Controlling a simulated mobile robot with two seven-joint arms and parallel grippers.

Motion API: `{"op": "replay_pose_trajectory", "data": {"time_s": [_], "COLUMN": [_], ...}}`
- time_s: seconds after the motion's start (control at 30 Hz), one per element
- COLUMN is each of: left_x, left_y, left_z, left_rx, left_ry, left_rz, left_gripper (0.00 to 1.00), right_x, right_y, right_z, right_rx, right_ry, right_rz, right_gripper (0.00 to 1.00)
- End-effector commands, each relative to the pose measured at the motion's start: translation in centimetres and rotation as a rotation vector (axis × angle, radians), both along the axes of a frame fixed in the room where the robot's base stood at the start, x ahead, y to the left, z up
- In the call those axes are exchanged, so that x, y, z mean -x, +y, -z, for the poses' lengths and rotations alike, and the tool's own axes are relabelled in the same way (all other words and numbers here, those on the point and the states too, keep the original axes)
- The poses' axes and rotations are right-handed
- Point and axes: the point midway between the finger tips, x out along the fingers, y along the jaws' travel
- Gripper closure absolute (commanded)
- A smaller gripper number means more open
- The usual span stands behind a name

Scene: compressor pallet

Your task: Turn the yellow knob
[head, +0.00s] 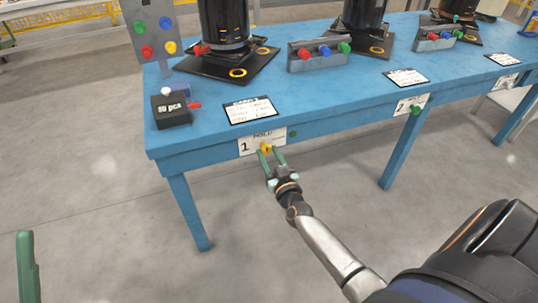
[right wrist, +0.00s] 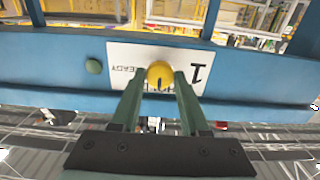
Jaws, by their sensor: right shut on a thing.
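The yellow knob (head: 266,148) sits on the front edge of the blue table, over the white label marked 1 (head: 248,146). My right gripper (head: 268,153) has its two green fingers on either side of the knob and is shut on it. In the right wrist view, which is upside down, the yellow knob (right wrist: 160,72) lies between the fingertips (right wrist: 158,82). Any slit or pointer on the knob is too small to read. A green finger of my left gripper (head: 27,265) shows at the lower left, empty; its other finger is out of view.
The blue table (head: 215,95) carries black machines, a panel of coloured buttons (head: 155,35), a box with red, blue and green knobs (head: 318,53) and a black box (head: 171,112). A green button (head: 293,133) is right of the label. The floor in front is clear.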

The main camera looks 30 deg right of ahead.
Motion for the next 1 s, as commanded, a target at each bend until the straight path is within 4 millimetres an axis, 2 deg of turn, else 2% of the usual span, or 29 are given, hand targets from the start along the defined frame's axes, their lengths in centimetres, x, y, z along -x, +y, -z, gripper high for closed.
{"op": "replay_pose_trajectory", "data": {"time_s": [0.47, 1.0], "left_x": [-0.4, -2.2], "left_y": [0.1, 0.3], "left_z": [0.3, 2.5], "left_rx": [-0.001, -0.001], "left_ry": [0.025, 0.133], "left_rz": [-0.005, -0.029], "left_gripper": [0.5, 0.5], "right_x": [0.0, 0.0], "right_y": [0.0, 0.0], "right_z": [0.0, 0.0], "right_rx": [-0.081, -0.53], "right_ry": [-0.018, -0.126], "right_rz": [0.0, -0.001], "right_gripper": [1.0, 1.0]}}
